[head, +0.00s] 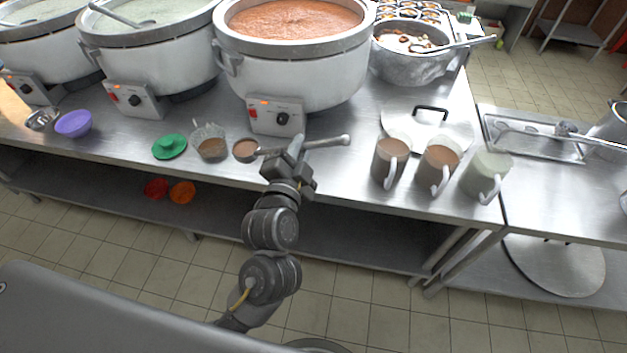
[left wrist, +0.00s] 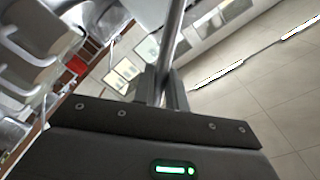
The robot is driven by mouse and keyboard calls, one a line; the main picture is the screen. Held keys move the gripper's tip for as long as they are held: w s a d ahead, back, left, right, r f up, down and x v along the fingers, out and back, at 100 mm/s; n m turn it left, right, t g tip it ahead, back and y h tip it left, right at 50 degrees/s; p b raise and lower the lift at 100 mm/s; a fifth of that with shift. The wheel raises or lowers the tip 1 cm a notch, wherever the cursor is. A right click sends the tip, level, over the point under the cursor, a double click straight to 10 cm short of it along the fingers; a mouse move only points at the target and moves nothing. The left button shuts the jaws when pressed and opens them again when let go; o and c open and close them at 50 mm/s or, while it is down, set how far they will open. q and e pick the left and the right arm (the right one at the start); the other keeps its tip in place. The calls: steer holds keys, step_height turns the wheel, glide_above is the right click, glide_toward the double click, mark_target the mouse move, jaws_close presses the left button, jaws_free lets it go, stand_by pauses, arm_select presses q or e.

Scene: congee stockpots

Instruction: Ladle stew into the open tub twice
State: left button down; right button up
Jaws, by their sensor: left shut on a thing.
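My left gripper (head: 292,158) is shut on the handle of a metal ladle (head: 325,142), above the front edge of the counter. The ladle bowl (head: 245,150) is at the left end, holds brown stew and looks close to level. Just left of it is a clear open tub (head: 209,133) with some brown stew inside; whether bowl and tub touch I cannot tell. A green lid (head: 169,147) lies left of the tub. The big pot of orange-brown stew (head: 295,75) stands behind. In the left wrist view the ladle handle (left wrist: 172,45) runs between the fingers. My right gripper is not in view.
Three mugs (head: 390,160) stand right of the gripper, near a round lid (head: 455,130) on the counter. A purple bowl (head: 74,124) is at the left. Two more pots (head: 150,60) stand at the back left. A metal bowl (head: 410,65) is right of the stew pot.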

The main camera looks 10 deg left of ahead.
arm_select(q)
steer(key=w+a+r+n+y, duration=0.1)
steer(key=w+a+r+y, duration=0.1)
steer(key=w+a, duration=0.9)
steer(key=a+r+b, duration=0.1)
steer(key=a, duration=0.2)
steer(key=shift+r, duration=0.4)
steer(key=shift+a+f, duration=0.1)
steer(key=shift+f, duration=0.05)
steer(key=shift+n, duration=0.3)
step_height(320, 180, down, 6)
steer(key=b, duration=0.2)
steer(key=shift+s+b, duration=0.1)
steer(key=shift+b, duration=0.3)
steer(key=shift+r, duration=0.25)
steer(key=shift+w+a+r+n+g+p, duration=0.25)
steer(key=shift+a+r+n+p, duration=0.55)
steer(key=shift+p, duration=0.8)
steer(key=shift+w+a+r+n+g+p, duration=0.2)
steer(key=shift+a+r+n+p, duration=0.3)
steer(key=shift+a+r+p, duration=0.7)
